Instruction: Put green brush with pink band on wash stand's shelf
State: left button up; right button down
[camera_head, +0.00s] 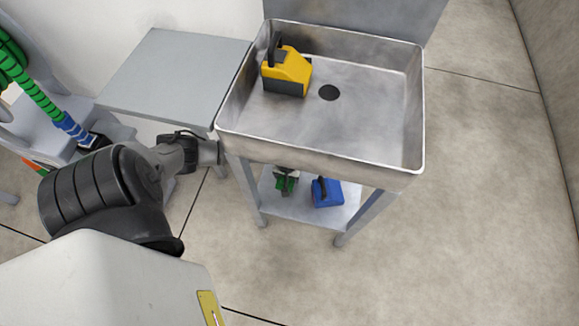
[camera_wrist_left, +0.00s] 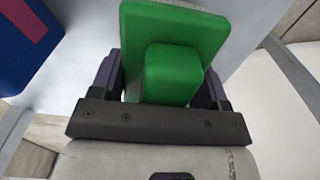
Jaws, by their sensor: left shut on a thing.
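The green brush (camera_wrist_left: 172,72) is between the fingers of my left gripper (camera_wrist_left: 163,85), which is shut on it. In the head view the green brush (camera_head: 285,183) shows under the basin, over the shelf (camera_head: 335,213) of the wash stand (camera_head: 395,178). My left arm reaches in from the left beside the stand's leg, and the basin hides part of the gripper. I cannot tell whether the brush touches the shelf. No pink band shows on it from these angles. My right gripper is not in view.
A blue brush (camera_head: 327,192) stands on the shelf to the right of the green one; its pinkish patch shows in the wrist view (camera_wrist_left: 22,18). A yellow block with a black handle (camera_head: 288,72) sits in the basin. A grey table (camera_head: 170,75) stands to the left.

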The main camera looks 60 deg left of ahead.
pick_arm(q)
jog(key=shift+f, duration=0.5)
jog(key=shift+r, duration=0.1)
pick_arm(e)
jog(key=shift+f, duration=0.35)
pick_arm(q)
jog(key=o, duration=0.9)
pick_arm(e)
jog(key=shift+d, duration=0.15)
pick_arm(q)
notch_tip(320, 180, up, 6)
jog(key=p, duration=0.4)
jog(key=shift+f, duration=0.2)
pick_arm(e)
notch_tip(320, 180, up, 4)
